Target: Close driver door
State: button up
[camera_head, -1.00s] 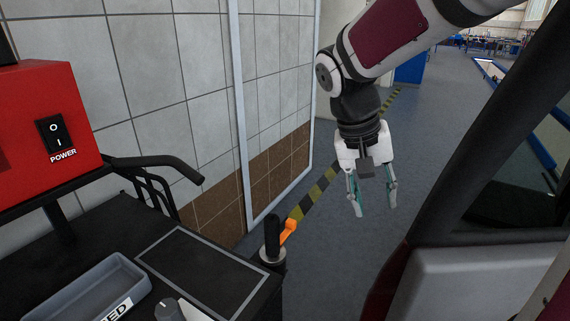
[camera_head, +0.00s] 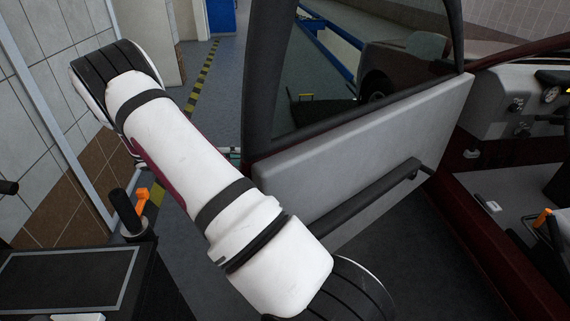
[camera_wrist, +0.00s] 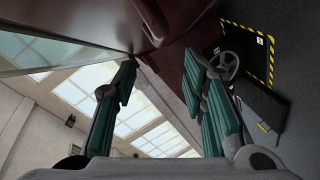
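The driver door (camera_head: 350,150) stands open in the head view, with its grey inner panel, black armrest bar (camera_head: 350,203) and black window frame facing me. The dark red car body (camera_head: 490,235) is to its right. My gripper is almost wholly hidden behind my arm and the door's free edge in the head view; only a small teal bit shows there. In the wrist view my gripper (camera_wrist: 160,62) is open, its teal-padded fingers apart with nothing held between them. A dark red panel (camera_wrist: 185,18), probably the door's outside, lies just beyond the fingertips; contact cannot be told.
A black cart top (camera_head: 65,280) with an orange-levered post (camera_head: 140,200) stands at lower left. A tiled wall (camera_head: 35,140) rises on the left. Blue floor with a striped line (camera_head: 203,85) runs beyond. Another car (camera_head: 400,65) shows through the door window.

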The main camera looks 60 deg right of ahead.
jog(key=x, duration=1.4)
jog(key=shift+s+a+f, duration=0.15)
jog(key=shift+c, duration=0.3)
grip_shut()
